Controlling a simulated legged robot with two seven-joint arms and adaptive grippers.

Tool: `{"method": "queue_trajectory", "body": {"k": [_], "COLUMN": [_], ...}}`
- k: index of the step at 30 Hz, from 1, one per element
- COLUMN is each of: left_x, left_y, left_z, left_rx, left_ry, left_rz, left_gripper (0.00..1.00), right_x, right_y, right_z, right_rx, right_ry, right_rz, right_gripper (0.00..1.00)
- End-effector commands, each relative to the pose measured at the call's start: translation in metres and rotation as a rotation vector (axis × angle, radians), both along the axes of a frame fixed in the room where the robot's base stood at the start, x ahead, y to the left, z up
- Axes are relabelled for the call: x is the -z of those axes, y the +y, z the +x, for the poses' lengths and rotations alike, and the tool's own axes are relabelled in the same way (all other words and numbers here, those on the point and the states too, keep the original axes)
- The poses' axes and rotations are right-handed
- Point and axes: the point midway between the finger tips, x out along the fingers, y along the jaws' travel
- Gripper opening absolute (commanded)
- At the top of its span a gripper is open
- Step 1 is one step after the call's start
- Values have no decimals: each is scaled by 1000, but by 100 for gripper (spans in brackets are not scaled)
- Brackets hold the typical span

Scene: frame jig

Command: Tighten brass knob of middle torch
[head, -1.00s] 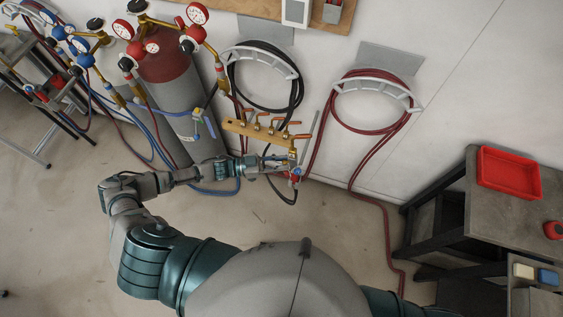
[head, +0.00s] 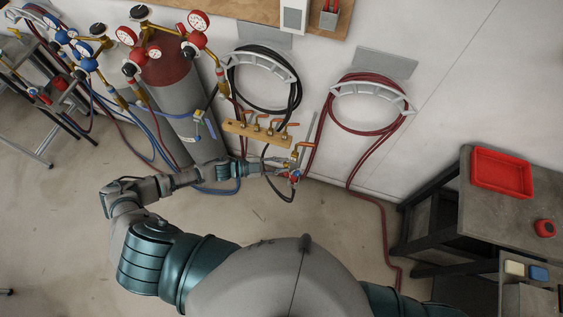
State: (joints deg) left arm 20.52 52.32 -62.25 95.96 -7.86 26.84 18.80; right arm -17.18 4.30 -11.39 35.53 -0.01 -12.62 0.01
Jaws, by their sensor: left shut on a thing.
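A wooden rack (head: 257,134) with several orange-handled brass fittings stands near the wall, centre of the head view. At its right end a small brass torch with an orange lever (head: 302,146) shows, and small red and blue knobs (head: 294,177) sit just below it. My left gripper (head: 280,170) reaches in from the left beside these knobs. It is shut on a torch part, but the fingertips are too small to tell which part. I cannot make out the brass knob or tell which torch is the middle one. My right gripper is not in view.
Gas cylinders (head: 178,95) with red and blue gauges stand at the left. Black (head: 262,80) and red hoses (head: 365,118) hang coiled on the wall. A red tray (head: 502,172) lies on a bench at the right.

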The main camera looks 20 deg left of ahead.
Motion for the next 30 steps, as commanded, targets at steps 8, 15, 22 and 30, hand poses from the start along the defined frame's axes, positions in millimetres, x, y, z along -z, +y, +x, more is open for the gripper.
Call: {"method": "queue_trajectory", "body": {"k": [8,15,22,30], "left_x": [-2,-2,-2,-2], "left_y": [0,0,0,0], "left_z": [1,0,0,0], "left_rx": [0,0,0,0], "left_ry": [-81,-100,-100,-98], "left_rz": [65,78,78,77], "left_gripper": [0,0,0,49], "right_x": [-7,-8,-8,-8], "right_y": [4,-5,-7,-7], "right_z": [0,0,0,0], "right_rx": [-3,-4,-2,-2], "right_ry": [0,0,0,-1], "right_rz": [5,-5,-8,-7], "right_gripper": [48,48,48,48]}}
